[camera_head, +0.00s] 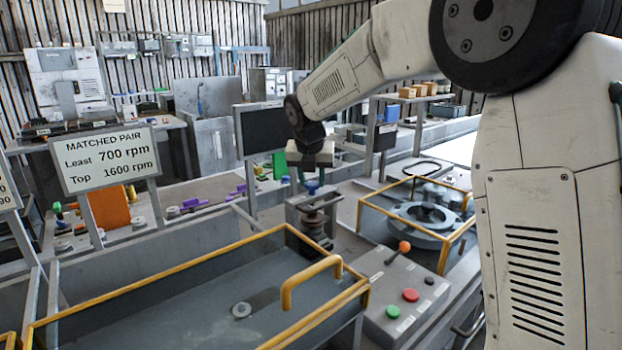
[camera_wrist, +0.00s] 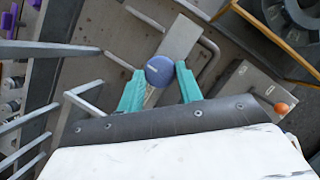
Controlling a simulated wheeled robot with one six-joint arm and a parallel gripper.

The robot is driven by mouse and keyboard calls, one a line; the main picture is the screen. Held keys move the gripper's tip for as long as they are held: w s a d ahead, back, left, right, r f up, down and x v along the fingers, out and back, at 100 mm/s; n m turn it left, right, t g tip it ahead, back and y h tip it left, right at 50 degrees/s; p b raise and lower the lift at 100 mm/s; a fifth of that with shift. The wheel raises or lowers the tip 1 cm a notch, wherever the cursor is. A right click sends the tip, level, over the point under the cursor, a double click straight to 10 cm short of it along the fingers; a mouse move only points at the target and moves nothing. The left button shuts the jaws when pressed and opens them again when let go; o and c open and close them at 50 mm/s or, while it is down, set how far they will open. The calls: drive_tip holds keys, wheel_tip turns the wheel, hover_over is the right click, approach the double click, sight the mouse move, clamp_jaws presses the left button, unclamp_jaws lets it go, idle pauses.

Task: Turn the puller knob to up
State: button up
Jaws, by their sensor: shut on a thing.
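The puller (camera_head: 312,222) is a metal frame with a spindle, standing between the yellow-railed tank and the guarded disc. Its blue round knob (camera_head: 312,187) sits on top, just under my gripper (camera_head: 311,178). In the wrist view the knob (camera_wrist: 159,71) shows from above, with a short pale mark on its face. The teal fingers of my gripper (camera_wrist: 160,88) lie on both sides of the knob and are shut on it. The mark's meaning cannot be read.
A yellow-railed tank (camera_head: 200,265) with a raised yellow handle lies in front. A control box (camera_head: 405,300) with an orange-tipped lever and red and green buttons stands at right. A yellow guard surrounds a grey ring (camera_head: 430,218). A "MATCHED PAIR" sign (camera_head: 107,160) stands left.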

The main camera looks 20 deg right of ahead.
idle(0.4)
drive_tip(key=o, duration=1)
drive_tip(key=shift+r, duration=0.1)
drive_tip(key=v, duration=0.7)
drive_tip(key=shift+s+r, duration=0.2)
drive_tip(key=shift+r, duration=0.05)
